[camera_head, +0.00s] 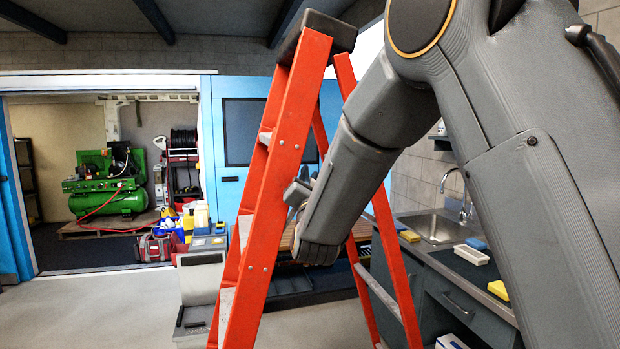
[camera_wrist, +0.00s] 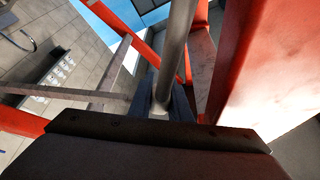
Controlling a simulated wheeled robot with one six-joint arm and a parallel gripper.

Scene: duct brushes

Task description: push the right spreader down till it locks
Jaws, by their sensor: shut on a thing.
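The red stepladder (camera_head: 279,165) stands open in front of me with a dark top cap. In the wrist view, my gripper (camera_wrist: 166,98) is shut on a grey round metal bar (camera_wrist: 180,42), which I take to be the right spreader. The bar runs up from between the dark fingers, close to a wide red ladder rail (camera_wrist: 257,65). Its lower end is hidden by the gripper body, so I cannot tell whether it is straight or locked.
More thin grey bars (camera_wrist: 112,68) cross at the left of the wrist view. A counter with a sink (camera_head: 440,226) and sponges stands right, behind the ladder. A grey case (camera_head: 202,275) stands left of the ladder, and a green compressor (camera_head: 108,185) farther back. Left floor is clear.

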